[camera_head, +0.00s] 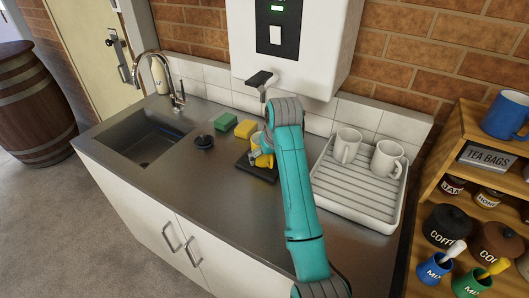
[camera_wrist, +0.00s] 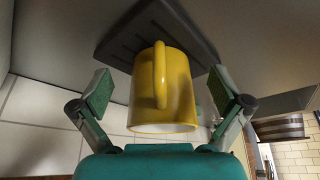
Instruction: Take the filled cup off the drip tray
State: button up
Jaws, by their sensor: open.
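The yellow cup (camera_head: 255,146) stands on the dark drip tray (camera_head: 247,172) under the white wall dispenser (camera_head: 290,55). My arm hides part of it in the head view. In the wrist view, which looks upside down, the cup (camera_wrist: 178,95) stands between the fingers of my gripper (camera_wrist: 160,91), its handle toward the camera. The fingers are open, one on each side, with a gap to the cup. The slotted drip tray (camera_wrist: 125,42) shows at its base. The inside of the cup is hidden, so I cannot tell what it holds.
A green sponge (camera_head: 225,121), a yellow sponge (camera_head: 245,129) and a dark sink plug (camera_head: 204,141) lie left of the tray. The sink (camera_head: 150,140) is further left. A white draining rack (camera_head: 345,190) with two white mugs stands right. The front counter is clear.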

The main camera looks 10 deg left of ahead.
jog(key=shift+w+a+f, duration=0.15)
jog(key=shift+w+a, duration=0.25)
jog(key=shift+w, duration=0.3)
jog(key=shift+w+a+f, duration=0.1)
jog(key=shift+w+a, duration=0.35)
jog(key=shift+w, duration=0.25)
jog(key=shift+w+a+f, duration=0.15)
jog(key=shift+w+a, duration=0.25)
jog(key=shift+w, duration=0.3)
jog(key=shift+f, duration=0.15)
jog(key=c, duration=1.6)
